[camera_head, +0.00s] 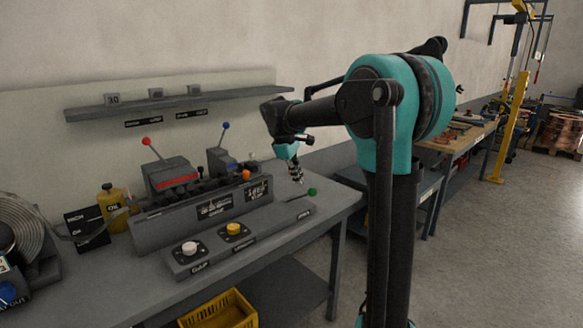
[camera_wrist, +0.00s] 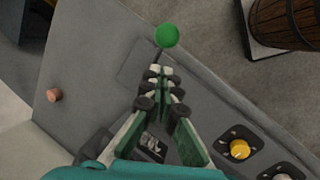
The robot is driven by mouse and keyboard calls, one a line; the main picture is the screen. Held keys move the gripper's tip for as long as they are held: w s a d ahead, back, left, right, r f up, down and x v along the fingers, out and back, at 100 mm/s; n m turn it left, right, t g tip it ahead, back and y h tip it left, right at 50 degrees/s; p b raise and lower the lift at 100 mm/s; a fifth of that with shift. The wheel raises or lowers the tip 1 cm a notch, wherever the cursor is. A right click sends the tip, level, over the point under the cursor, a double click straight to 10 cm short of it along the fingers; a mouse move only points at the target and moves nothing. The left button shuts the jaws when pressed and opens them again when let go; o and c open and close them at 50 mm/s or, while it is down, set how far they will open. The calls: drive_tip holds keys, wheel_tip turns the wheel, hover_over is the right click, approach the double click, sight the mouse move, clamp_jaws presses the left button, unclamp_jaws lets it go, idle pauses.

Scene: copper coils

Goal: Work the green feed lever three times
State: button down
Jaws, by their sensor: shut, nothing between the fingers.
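The green feed lever shows as a green ball knob (camera_head: 312,191) on a thin rod at the right end of the grey control strip on the bench. In the wrist view the green knob (camera_wrist: 167,36) lies just beyond my fingertips, with its rod partly hidden by them. My gripper (camera_head: 298,178) is above the bench, pointing down, a little left of the knob in the head view. In the wrist view my gripper (camera_wrist: 161,73) has its fingers together with nothing between them. A small gap seems to separate the tips from the knob, but I cannot tell contact surely.
Behind stands a grey machine with a red-knobbed lever (camera_head: 146,141) and a blue-knobbed lever (camera_head: 225,126). A copper-coloured piece (camera_wrist: 54,95) is on the bench. A wooden barrel (camera_wrist: 287,22) stands beyond the bench edge.

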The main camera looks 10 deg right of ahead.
drive_tip(key=shift+s+d+f, duration=0.25)
drive_tip(key=shift+d+f, duration=0.1)
drive_tip(key=shift+d, duration=0.15)
drive_tip(key=shift+s+d+f, duration=0.2)
drive_tip(key=shift+d+f, duration=0.15)
drive_tip(key=shift+d, duration=0.15)
drive_tip(key=s+d+f+t+y, duration=0.2)
drive_tip(key=f, duration=0.4)
drive_tip(key=s+d+f+m+t+y, duration=0.1)
drive_tip(key=s+f+t, duration=0.2)
drive_tip(key=f, duration=0.2)
drive_tip(key=shift+s+d+f+t+y, duration=0.15)
drive_tip(key=shift+d+f+t+y, duration=0.15)
drive_tip(key=shift+d+f+y, duration=0.1)
